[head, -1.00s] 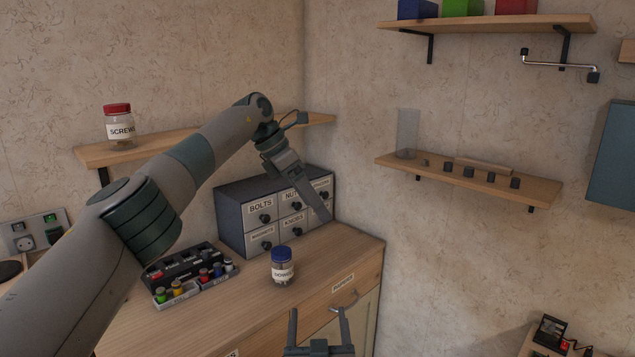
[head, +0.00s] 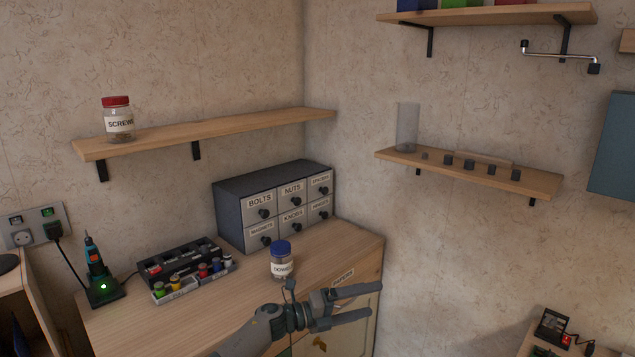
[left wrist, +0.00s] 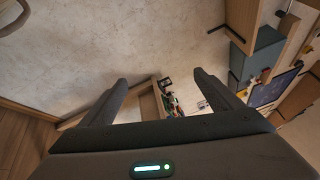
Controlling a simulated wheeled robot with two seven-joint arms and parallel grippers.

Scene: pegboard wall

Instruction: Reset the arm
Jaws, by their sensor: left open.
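My left gripper (head: 352,301) is low in the middle of the head view, its two fingers apart and pointing right. It is in front of the wooden cabinet's right front edge, to the right of the blue-lidded jar. In the left wrist view its fingers (left wrist: 162,92) are spread with nothing between them, and wall and distant furniture show beyond. My left forearm comes up from the bottom edge of the head view. My right gripper does not show.
A blue-lidded jar (head: 281,262) stands on the cabinet top (head: 215,310) close to my left arm. A drawer box (head: 228,208), a battery tray (head: 150,268) and a screwdriver in its charger (head: 97,265) stand behind and left. The right wall beside the gripper is bare.

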